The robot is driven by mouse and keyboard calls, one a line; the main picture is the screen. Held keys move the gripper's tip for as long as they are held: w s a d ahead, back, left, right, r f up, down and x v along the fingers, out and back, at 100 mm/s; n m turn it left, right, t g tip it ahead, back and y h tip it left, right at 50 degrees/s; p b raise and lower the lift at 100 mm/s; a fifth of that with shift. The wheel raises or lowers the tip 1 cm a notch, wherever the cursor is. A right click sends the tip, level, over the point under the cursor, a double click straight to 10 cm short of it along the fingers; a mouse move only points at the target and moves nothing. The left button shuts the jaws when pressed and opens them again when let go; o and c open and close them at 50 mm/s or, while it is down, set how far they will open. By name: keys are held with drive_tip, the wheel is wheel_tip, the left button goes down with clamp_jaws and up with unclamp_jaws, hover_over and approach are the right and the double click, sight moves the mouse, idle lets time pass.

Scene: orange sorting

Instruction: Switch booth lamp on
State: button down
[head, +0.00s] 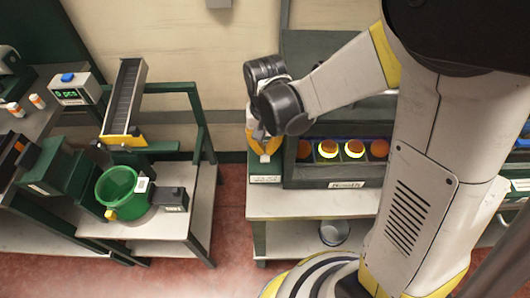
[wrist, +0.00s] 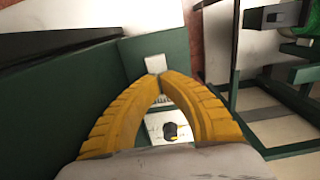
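The booth (head: 335,183) is a dark green box with an open front, standing on a pale bench right of centre in the head view. Oranges (head: 354,149) sit in a row inside it; two have bright yellow-green rims, and a bluish tint shows behind them. A green box (head: 265,179) stands against the booth's left side. My gripper (head: 264,153) points down over this box. In the wrist view my gripper (wrist: 157,75) has its yellow fingertips together, with nothing seen between them. A pale square (wrist: 155,62) like a switch lies right at the tips; contact is unclear. The lamp itself is hidden.
A green bucket (head: 113,190) and a small dark box (head: 171,199) stand on the left bench. A dark sloping chute (head: 125,95) and a counter showing green digits (head: 68,93) are behind. Red floor (head: 232,225) lies clear between the benches. A round metal dish (head: 333,233) sits below the booth.

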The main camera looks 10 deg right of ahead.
drive_tip(key=shift+r+p, duration=2.5)
drive_tip(key=shift+r, duration=0.9)
drive_tip(key=shift+f, duration=0.1)
